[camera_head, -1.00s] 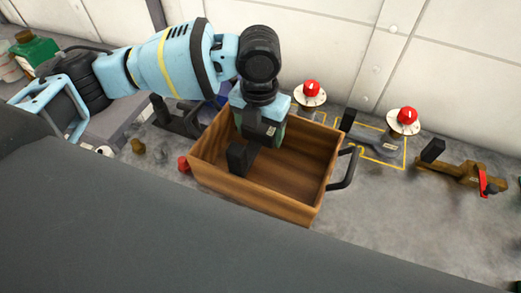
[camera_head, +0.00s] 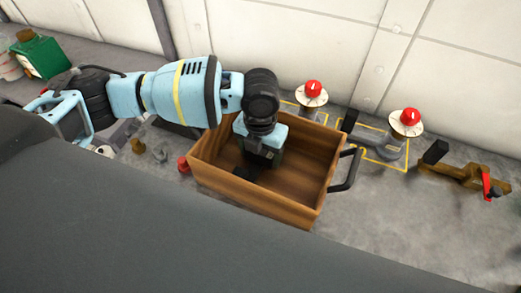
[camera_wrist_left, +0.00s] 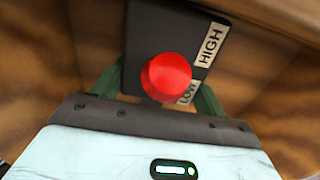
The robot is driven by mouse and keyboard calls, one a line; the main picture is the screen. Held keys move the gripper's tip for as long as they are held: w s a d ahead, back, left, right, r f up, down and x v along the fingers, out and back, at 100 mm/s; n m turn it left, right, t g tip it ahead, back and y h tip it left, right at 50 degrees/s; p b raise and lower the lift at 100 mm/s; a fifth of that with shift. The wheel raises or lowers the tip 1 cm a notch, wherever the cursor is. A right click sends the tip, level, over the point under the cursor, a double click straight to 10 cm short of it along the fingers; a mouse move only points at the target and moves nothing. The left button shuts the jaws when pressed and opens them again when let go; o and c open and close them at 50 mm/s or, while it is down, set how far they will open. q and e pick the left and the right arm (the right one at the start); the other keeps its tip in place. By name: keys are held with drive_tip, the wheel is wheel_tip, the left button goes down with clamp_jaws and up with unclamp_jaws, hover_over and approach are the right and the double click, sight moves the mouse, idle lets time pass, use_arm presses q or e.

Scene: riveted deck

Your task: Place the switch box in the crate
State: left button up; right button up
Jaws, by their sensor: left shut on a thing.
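The wooden crate (camera_head: 255,199) stands open-topped on the deck in the middle of the head view, with a black handle at its right end. My left gripper (camera_head: 260,158) points down inside the crate, below its rim. It is shut on the switch box (camera_wrist_left: 150,28), a dark box with a red knob and HIGH and LOW labels, seen between the green fingers in the left wrist view. In the head view the gripper hides most of the box; a dark part (camera_head: 243,173) shows low in the crate. Whether it touches the floor I cannot tell. My right gripper is out of view.
Two red-knobbed dials (camera_head: 312,92) (camera_head: 406,122) stand behind the crate by the wall. A brass valve with a red lever (camera_head: 487,184) is at right. A red knob (camera_head: 184,164) lies close to the crate's left side. A green container (camera_head: 42,56) is far left.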

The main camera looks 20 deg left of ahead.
use_arm(q)
drive_tip(key=shift+f, duration=0.1)
drive_tip(key=o, duration=1.3)
wheel_tip(320, 180, up, 12)
